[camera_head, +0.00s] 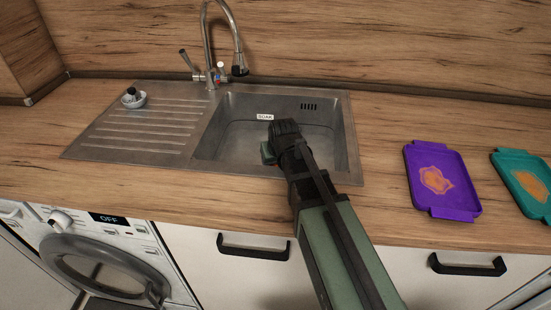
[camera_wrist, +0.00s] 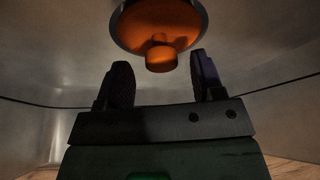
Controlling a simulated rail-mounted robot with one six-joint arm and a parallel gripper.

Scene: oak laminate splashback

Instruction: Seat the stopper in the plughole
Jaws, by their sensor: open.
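In the wrist view an orange stopper (camera_wrist: 160,28) with a round knob lies within a dark, grey-edged ring that looks like the plughole (camera_wrist: 119,36). I cannot tell whether the stopper is fully down or slightly tilted. My gripper (camera_wrist: 160,62) is open, with one dark finger on each side of the knob's near end. Gaps show between the knob and both fingers, and nothing is held. In the head view my gripper (camera_head: 283,128) reaches down into the steel sink basin (camera_head: 232,132). There the stopper and plughole are hidden behind my gripper and arm.
A tap (camera_head: 211,60) stands behind the sink. A label reading SOAK (camera_head: 265,117) is on the basin. A white dish with a dark object (camera_head: 134,100) sits on the drainer (camera_head: 135,130). Purple (camera_head: 450,195) and teal (camera_head: 513,160) trays lie on the right worktop.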

